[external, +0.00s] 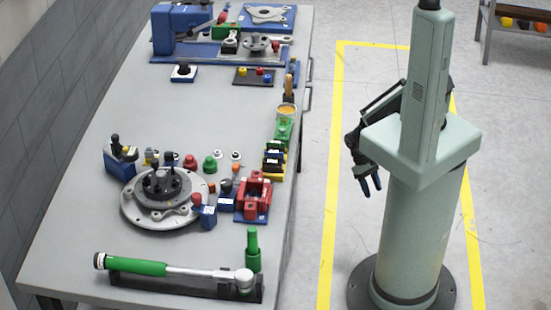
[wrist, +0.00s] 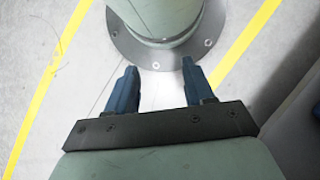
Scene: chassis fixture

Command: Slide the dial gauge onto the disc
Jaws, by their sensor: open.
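The disc (external: 135,212) is a flat grey metal round with a dark hub on top, lying on the near half of the bench. I cannot tell for certain which part is the dial gauge. A small blue piece with a pale face (external: 206,216) stands at the disc's right edge, and a blue block with a black top (external: 120,160) stands at its upper left. My gripper (external: 371,186) hangs beside my column, over the floor and well right of the bench. In the wrist view its two blue fingers (wrist: 158,82) are apart with nothing between them.
A green-handled torque wrench (external: 165,269) lies along the bench's near end. A red fixture (external: 254,196) and several small coloured parts stand right of and behind the disc. Blue fixtures (external: 215,50) fill the far end. The bench's middle left (external: 130,105) is clear.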

